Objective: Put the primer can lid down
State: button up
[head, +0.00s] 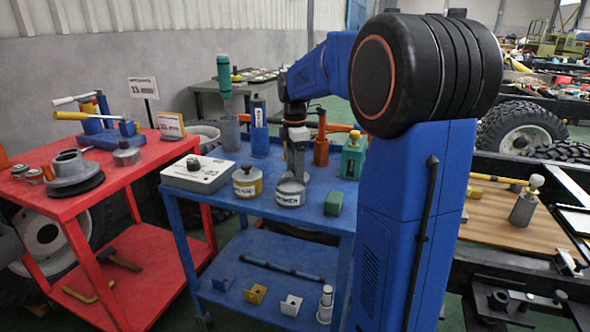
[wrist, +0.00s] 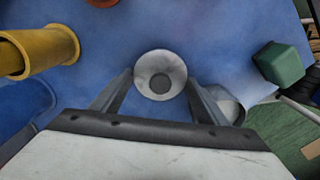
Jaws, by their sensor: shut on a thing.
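My gripper (head: 296,176) is low over the blue cart top, fingers pointing down just above the primer can (head: 290,193) in the head view. In the wrist view my gripper (wrist: 160,88) is shut on the primer can lid (wrist: 160,75), a round grey piece with a darker round middle, between the fingertips. The primer can is a short grey tin with a white label reading PRIMER. A grey round shape partly behind the right finger in the wrist view may be the can. Whether the lid touches anything below is not clear.
A grey control box (head: 197,173) is farther left. Bare blue top (head: 262,212) shows in front.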

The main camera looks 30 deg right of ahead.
jog(key=o, duration=1.1)
jog(key=shift+c, duration=0.2)
notch_tip(320, 180, up, 12)
jog(key=s+a+f+m+t, duration=0.1)
jog(key=s+a+f+m, duration=0.1)
jog(key=s+a+m, duration=0.45)
jog(key=s+a+f+m+t, duration=0.1)
jog(key=s+a+f, duration=0.25)
jog(key=s, duration=0.55)
jog(key=s+a+f+m+t, duration=0.1)
jog(key=s+a+f+m, duration=0.1)
jog(key=s+f, duration=0.4)
jog(key=s+a+f+m+t, duration=0.1)
jog(key=s+a+f+m, duration=0.2)
jog(key=s+f+m, duration=0.2)
jog(key=shift+s+a+f+t, duration=0.35)
jog(key=shift+s+f, duration=0.45)
jog(key=shift+s, duration=1.1)
jog(key=shift+d, duration=0.1)
